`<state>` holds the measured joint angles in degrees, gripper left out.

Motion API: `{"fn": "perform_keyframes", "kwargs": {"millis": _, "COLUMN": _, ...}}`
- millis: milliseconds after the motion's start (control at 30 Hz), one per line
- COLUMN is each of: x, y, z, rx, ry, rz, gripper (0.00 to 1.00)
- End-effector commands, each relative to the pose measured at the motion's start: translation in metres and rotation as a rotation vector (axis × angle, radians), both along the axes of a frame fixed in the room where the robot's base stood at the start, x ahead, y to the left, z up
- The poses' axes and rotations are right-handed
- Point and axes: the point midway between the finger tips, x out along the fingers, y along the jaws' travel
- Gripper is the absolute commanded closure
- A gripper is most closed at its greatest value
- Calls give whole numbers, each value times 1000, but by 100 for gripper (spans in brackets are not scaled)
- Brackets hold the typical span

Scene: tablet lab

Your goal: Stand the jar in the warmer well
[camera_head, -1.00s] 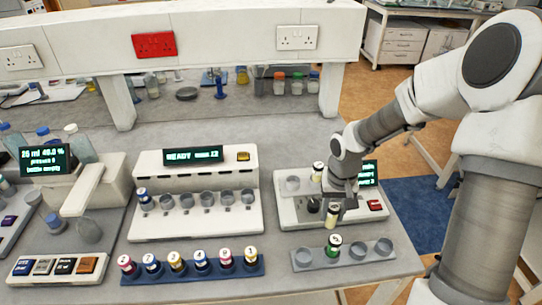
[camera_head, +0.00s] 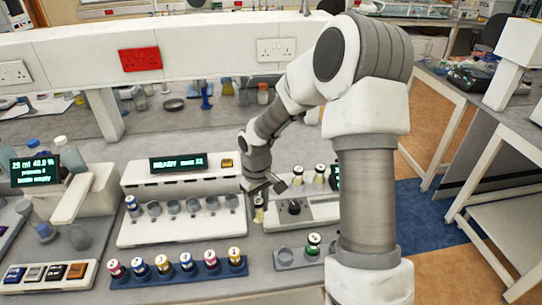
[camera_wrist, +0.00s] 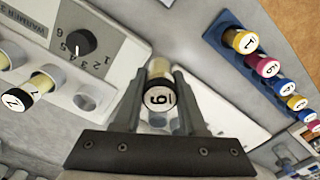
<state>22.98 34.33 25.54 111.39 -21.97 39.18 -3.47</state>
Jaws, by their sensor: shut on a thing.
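The jar with a black-rimmed white lid marked 6 or 9 (camera_wrist: 159,98) is between the fingers of my gripper (camera_wrist: 158,90), which is shut on it. In the head view the jar (camera_head: 258,214) hangs below my gripper (camera_head: 264,190), at the left end of the warmer (camera_head: 318,212). The warmer also shows in the wrist view with its dial (camera_wrist: 78,44). An empty round well (camera_wrist: 86,98) shows in it, beside the held jar; my gripper hides that end in the head view. Two other jars (camera_head: 298,173) (camera_head: 320,173) stand in the warmer.
A white station with a READY display (camera_head: 180,163) and several cups stands left of the jar. A blue rack (camera_head: 180,274) of colour-lidded jars lies in front.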

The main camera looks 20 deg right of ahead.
Motion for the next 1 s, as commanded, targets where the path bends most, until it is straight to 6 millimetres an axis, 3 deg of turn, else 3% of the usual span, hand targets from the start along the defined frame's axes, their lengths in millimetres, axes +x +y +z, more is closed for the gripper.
{"fn": "perform_keyframes", "kwargs": {"millis": 500, "x": 67, "y": -50, "z": 31, "rx": 7, "ry": -4, "rz": 795, "gripper": 100}}
{"fn": "perform_keyframes", "kwargs": {"millis": 1000, "x": 113, "y": -94, "z": 53, "rx": -1, "ry": -6, "rz": 1507, "gripper": 100}}
